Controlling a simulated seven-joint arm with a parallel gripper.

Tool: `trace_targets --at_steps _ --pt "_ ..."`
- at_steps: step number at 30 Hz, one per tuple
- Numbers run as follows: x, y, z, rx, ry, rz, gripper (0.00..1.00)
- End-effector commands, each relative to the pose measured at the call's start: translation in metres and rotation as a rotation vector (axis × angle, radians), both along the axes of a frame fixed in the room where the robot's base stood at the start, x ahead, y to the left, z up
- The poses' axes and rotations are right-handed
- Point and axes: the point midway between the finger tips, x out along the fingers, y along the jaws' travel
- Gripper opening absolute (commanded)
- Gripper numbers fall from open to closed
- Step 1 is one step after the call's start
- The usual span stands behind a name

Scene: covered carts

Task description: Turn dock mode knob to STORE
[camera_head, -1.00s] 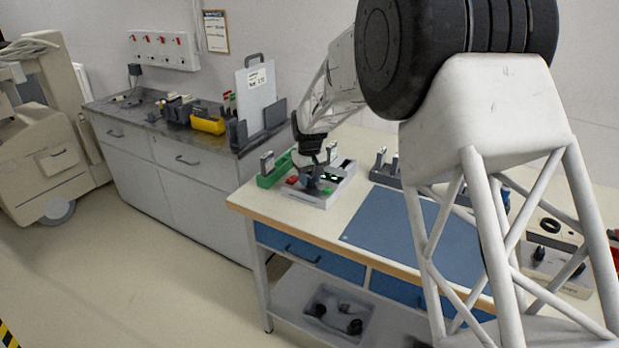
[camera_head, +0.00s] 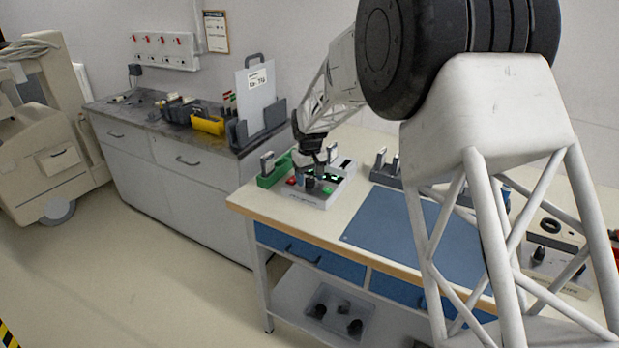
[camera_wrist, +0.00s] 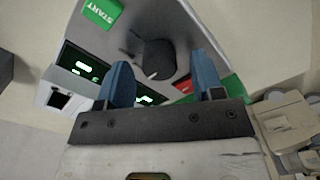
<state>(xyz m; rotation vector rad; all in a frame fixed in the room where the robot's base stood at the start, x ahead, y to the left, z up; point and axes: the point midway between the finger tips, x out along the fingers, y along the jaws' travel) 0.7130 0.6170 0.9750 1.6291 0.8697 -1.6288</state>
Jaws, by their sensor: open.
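The dock control box (camera_head: 318,203) is a light grey box on the workbench; its sloped face also shows in the wrist view (camera_wrist: 95,38). A dark round knob (camera_wrist: 153,60) stands on that face, with a small white mark on its edge facing my gripper. The knob's mode labels are not readable. My gripper (camera_wrist: 162,64) is open, its two blue fingers apart on either side of the near edge of the knob. They seem clear of it and hold nothing. In the head view my gripper (camera_head: 319,168) is just above the box.
A green START button (camera_wrist: 102,12), a red button (camera_wrist: 183,87) and lit displays (camera_wrist: 83,66) share the box face. A green holder (camera_head: 270,178) stands left of the box, and a dark rack (camera_head: 385,175) right of it. A blue mat (camera_head: 400,232) lies clear in front.

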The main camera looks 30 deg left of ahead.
Motion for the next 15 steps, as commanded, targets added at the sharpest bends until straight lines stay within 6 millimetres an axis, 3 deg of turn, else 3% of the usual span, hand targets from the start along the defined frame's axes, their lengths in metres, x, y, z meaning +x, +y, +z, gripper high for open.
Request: trace_targets --at_steps 15 --pt "0.0 0.0 0.056 0.002 -0.002 0.0 0.61"
